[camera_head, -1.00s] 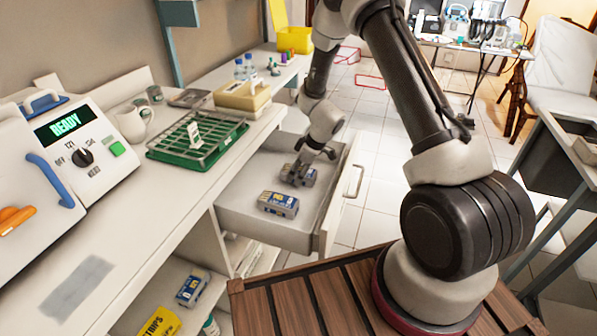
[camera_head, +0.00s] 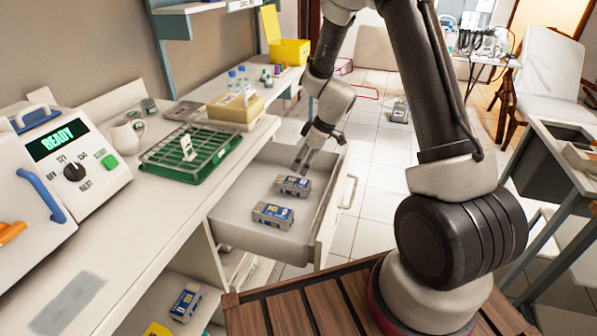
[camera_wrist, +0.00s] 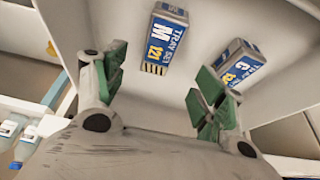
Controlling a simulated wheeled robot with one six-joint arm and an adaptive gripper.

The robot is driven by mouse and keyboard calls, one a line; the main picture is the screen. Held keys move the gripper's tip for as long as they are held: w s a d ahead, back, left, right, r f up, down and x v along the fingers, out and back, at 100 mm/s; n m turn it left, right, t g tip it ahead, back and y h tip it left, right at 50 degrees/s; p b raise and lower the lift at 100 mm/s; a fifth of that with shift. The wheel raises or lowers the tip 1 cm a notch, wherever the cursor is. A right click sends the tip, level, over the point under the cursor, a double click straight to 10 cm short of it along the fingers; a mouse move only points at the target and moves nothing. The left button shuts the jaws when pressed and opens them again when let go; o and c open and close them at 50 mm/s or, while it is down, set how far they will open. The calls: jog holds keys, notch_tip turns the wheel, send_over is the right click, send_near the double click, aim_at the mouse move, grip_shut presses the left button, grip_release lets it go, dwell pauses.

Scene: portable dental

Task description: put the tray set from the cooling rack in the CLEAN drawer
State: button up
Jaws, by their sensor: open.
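The drawer (camera_head: 235,212) under the counter is pulled open. Two blue-and-grey tray sets lie apart in it: one further back (camera_head: 292,186), one nearer the camera (camera_head: 272,214). In the wrist view one is marked M (camera_wrist: 165,40) and the other C (camera_wrist: 238,65). My gripper (camera_head: 304,168) is open and empty just above the back tray set. The cooling rack (camera_head: 170,160), a wire grid on a green base, stands on the counter with a white card and no tray set. No CLEAN label is readable on the drawer.
A sterilizer (camera_head: 75,160) reading READY, a white mug (camera_head: 126,134) and a cream box (camera_head: 236,107) stand on the counter. Another tray set (camera_head: 185,304) lies on the shelf below. The drawer front (camera_head: 335,205) juts over clear floor.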

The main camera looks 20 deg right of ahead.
jog(key=s+d+r+m, duration=0.2)
jog(key=s+r, duration=0.5)
jog(key=r, duration=0.4)
jog(key=s+d+r+m, duration=0.2)
jog(key=s+r, duration=0.5)
jog(key=r, duration=0.4)
jog(key=s+d+r+m+h, duration=0.2)
jog(key=s+d+r+m, duration=0.1)
jog(key=s, duration=0.5)
jog(key=s+d+r+m+t+h, duration=0.1)
jog(key=s+d+r+m, duration=0.2)
jog(key=s, duration=0.6)
jog(key=shift+d+r+m+h, duration=0.4)
jog(key=shift+d+r, duration=0.05)
jog(key=shift+d, duration=0.05)
